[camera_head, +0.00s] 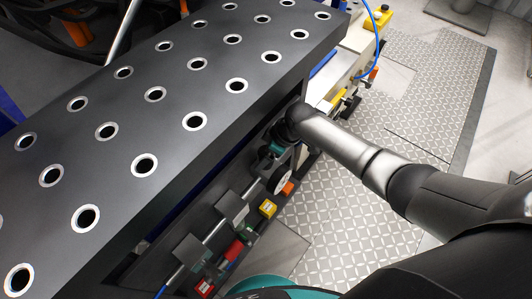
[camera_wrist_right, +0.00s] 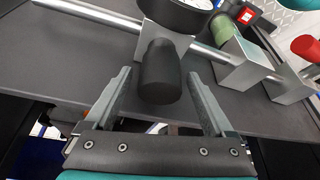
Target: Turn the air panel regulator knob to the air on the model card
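The air panel (camera_head: 175,252) is on the dark side face below the perforated table. In the right wrist view, the black cylindrical regulator knob (camera_wrist_right: 160,78) points toward the camera from a metal block below a round gauge (camera_wrist_right: 178,12). My right gripper (camera_wrist_right: 159,76) is open, with one finger on each side of the knob and a visible gap at each side. In the head view, my right arm reaches in from the right, and the teal right gripper (camera_head: 276,150) is at the panel, close to the gauge (camera_head: 283,180). I cannot make out a model card. My left gripper is not in view.
The black tabletop (camera_head: 175,125) with ringed holes overhangs the panel. Along the panel's pipe are metal blocks (camera_head: 190,250), a yellow part (camera_head: 268,208) and a red part (camera_head: 234,252). A blue hose (camera_head: 377,45) hangs behind.

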